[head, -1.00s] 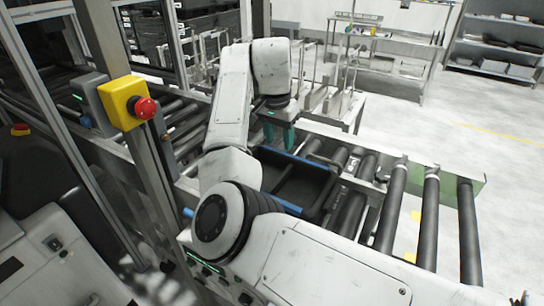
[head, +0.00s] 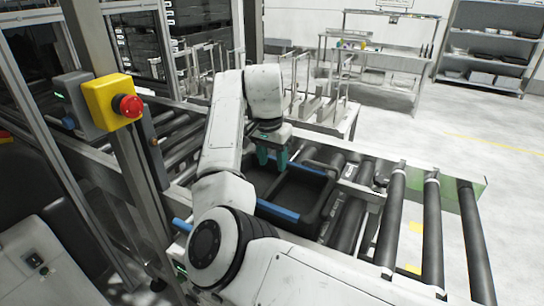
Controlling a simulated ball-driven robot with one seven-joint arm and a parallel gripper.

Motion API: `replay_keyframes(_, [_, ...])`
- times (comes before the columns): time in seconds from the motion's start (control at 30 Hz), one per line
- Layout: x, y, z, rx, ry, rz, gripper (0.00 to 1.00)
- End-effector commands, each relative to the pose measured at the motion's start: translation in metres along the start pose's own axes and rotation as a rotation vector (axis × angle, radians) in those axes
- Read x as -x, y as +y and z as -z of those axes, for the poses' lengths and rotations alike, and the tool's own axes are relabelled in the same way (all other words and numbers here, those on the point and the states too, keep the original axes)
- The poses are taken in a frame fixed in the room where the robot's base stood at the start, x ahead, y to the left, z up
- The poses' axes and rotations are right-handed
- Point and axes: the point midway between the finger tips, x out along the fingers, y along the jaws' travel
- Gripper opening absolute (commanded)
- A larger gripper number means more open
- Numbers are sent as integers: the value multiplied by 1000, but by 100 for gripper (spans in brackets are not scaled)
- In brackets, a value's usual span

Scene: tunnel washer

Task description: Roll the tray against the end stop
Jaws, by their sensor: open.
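The black tray (head: 322,208), with inner compartments and blue strips on its rim, lies on the roller conveyor (head: 392,225). My gripper (head: 272,160) points down at the tray's far left part, its two teal fingers apart with nothing seen between them. Whether the fingertips touch the tray, I cannot tell. My arm hides the tray's left side. A green plate (head: 468,188) stands at the conveyor's far right corner; I cannot tell if it is the end stop.
Bare rollers lie right of the tray. A yellow box with a red stop button (head: 127,106) is on a post at left. A metal rack (head: 320,105) stands behind the conveyor. Open floor (head: 460,125) lies beyond, with shelves (head: 490,55) at the back.

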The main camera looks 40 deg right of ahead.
Motion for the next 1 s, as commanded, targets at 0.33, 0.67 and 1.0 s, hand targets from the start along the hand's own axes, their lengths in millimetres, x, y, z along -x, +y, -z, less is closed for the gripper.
replay_keyframes(0.33, [-56,1,-1,0,-3,-3,47])
replay_keyframes(0.67, [-95,0,-1,1,-2,-1,47])
replay_keyframes(1.0, [-101,0,-1,0,-1,0,47])
